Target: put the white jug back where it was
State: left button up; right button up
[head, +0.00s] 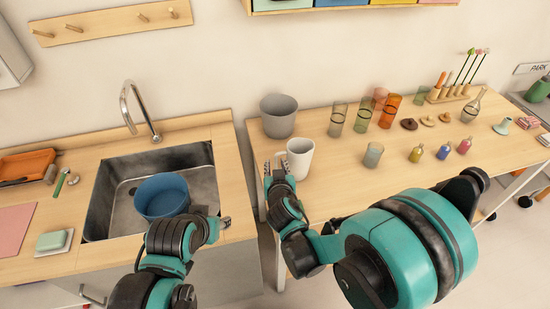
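The white jug (300,160) stands upright on the wooden table, near its left end and just in front of a grey pot. Its handle side faces left, towards my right gripper (276,167). The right gripper's fingertips are at the jug's left side, by the handle. The view does not show clearly whether they are closed on it. My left gripper (223,222) is at the right front corner of the sink, away from the jug. Its finger opening is too small to judge.
The grey pot (279,116) stands behind the jug, and a small grey-beige cup (373,154) to its right. Several coloured glasses (389,110) and small bottles (444,152) stand further right. A blue bowl (162,196) is in the sink (106,196). A gap separates counter and table.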

jog(key=p+v, duration=0.1)
jog(key=v, duration=0.6)
jog(key=s+d+r+m+g+h, duration=0.2)
jog(key=s+d+g, duration=0.1)
jog(key=d, duration=1)
jog(key=s+d+g, duration=0.1)
jog(key=s+d, duration=0.3)
jog(key=s, duration=0.2)
jog(key=s+d+r+g, duration=0.1)
jog(key=s+d+g, duration=0.1)
jog(key=s, duration=0.5)
jog(key=shift+d, duration=0.85)
